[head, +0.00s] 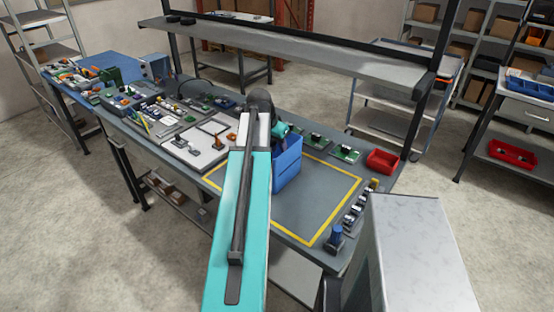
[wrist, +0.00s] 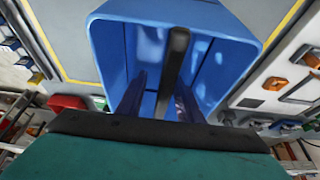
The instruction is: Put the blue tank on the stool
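The blue tank (head: 287,163) is an open-topped blue bin on the grey workbench, within the yellow-outlined area, partly hidden by my arm. In the wrist view the tank (wrist: 225,75) fills the upper middle, with a dark bar handle (wrist: 172,70) across its opening. My gripper (wrist: 158,98) reaches into the tank's opening. Its two dark fingers stand apart, one on each side of the bar, with a gap showing on the left. In the head view my gripper (head: 284,130) is at the tank's top, mostly hidden. I cannot make out a stool in either view.
The workbench (head: 290,215) carries a red bin (head: 382,161), circuit boards and small parts on the right, and many tools and parts on the left. A grey shelf (head: 290,45) spans above the bench's back. A cart (head: 400,100) stands behind. Open floor lies left.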

